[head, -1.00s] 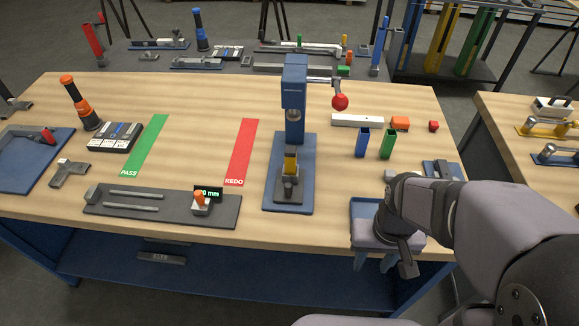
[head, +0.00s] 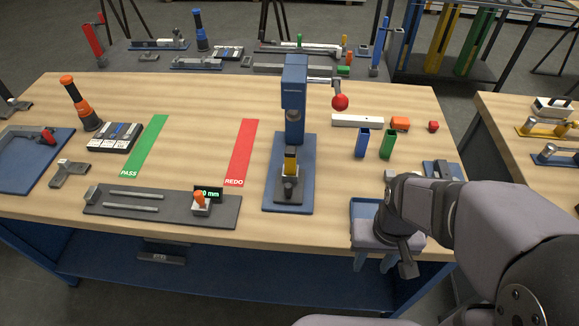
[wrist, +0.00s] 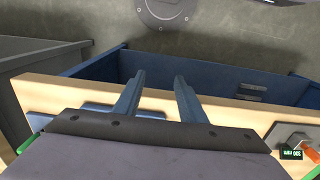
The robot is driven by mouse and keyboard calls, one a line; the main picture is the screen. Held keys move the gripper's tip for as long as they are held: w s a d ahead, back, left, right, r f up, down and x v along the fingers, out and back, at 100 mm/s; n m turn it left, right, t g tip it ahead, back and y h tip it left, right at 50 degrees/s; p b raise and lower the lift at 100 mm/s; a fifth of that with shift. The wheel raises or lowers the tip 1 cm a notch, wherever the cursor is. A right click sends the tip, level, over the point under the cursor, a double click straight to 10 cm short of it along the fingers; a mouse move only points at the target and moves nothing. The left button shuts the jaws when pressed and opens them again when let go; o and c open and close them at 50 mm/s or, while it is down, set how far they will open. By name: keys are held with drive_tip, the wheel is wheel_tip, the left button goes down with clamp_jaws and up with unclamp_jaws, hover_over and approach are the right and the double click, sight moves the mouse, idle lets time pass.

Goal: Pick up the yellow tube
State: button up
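A short yellow tube (head: 290,166) stands upright in the fixture at the base of the blue press (head: 295,90), below its ram. My gripper (head: 374,262) is at the front right edge of the bench, to the right of and nearer than the yellow tube. Its two fingers (wrist: 158,98) are apart with nothing between them in the wrist view. The yellow tube is not visible in the wrist view.
A grey gauge with a display (head: 208,194) lies left of the press, near the front edge. A white bar (head: 357,120) and orange block (head: 400,123) lie behind the tubes. A blue tray (head: 363,208) is beside my gripper.

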drive_tip(key=shift+o, duration=1.1)
